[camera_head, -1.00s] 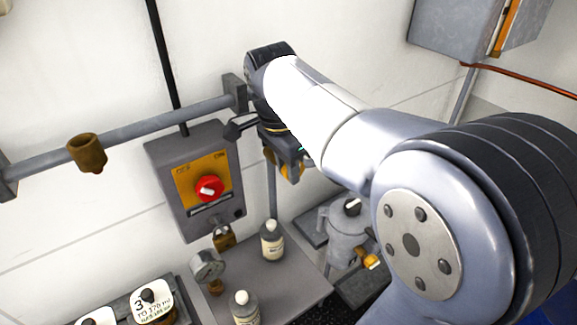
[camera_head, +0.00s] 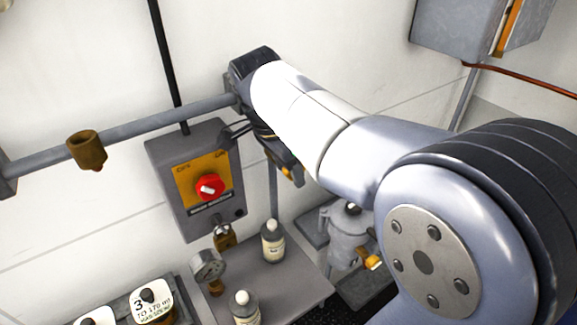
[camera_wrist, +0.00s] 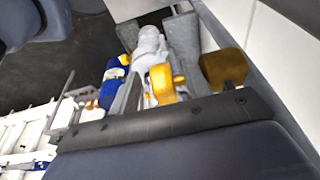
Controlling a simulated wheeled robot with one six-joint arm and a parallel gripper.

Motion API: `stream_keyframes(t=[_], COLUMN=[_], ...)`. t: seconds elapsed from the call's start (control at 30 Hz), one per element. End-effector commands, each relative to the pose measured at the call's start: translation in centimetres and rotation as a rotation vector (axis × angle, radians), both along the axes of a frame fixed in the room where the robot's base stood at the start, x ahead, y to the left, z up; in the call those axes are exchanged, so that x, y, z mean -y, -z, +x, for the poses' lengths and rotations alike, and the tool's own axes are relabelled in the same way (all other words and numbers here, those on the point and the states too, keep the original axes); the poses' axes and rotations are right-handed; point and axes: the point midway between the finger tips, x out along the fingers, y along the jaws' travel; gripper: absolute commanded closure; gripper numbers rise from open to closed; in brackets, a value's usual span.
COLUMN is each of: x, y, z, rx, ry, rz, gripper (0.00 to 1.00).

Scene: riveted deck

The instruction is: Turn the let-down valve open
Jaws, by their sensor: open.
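My gripper (camera_head: 284,160) hangs at the end of the arm, just right of the grey switch box. Its jaws are open, and the arm partly hides them in the head view. A yellow part (camera_head: 291,175) shows right at the gripper, above a vertical grey pipe; it may be the let-down valve's handle. In the wrist view a yellow handle (camera_wrist: 163,84) shows beyond a dark bolted edge, beside a brown-gold part (camera_wrist: 222,68). Whether the jaws touch the handle cannot be told. A grey vessel (camera_head: 347,236) with another yellow handle (camera_head: 372,263) stands lower right.
The grey switch box (camera_head: 196,182) carries a red knob (camera_head: 209,187) on a yellow plate. A grey rail (camera_head: 150,127) runs along the wall. Bottles (camera_head: 273,241) and a gauge (camera_head: 208,266) stand at the shelf (camera_head: 290,280) below. A grey cabinet (camera_head: 455,28) hangs upper right.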

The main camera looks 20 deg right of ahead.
Motion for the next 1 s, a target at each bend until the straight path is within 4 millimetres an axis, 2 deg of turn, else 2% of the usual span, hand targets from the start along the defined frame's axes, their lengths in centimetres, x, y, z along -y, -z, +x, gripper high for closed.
stream_keyframes(t=[0.13, 0.23, 0.5, 0.7, 1.0], x=[-0.1, -0.4, -1.8, -2.5, -2.7], y=[-0.4, -1.6, -6.8, -9.5, -10.4], z=[0.0, 0.0, -0.5, -0.7, -0.9], rx=[0.002, 0.004, 0.004, 0.002, -0.001], ry=[-0.001, -0.001, -0.002, -0.001, -0.001], rz=[0.001, 0.001, 0.001, 0.001, 0.0], gripper=[0.55, 0.55, 0.55, 0.55, 0.55])
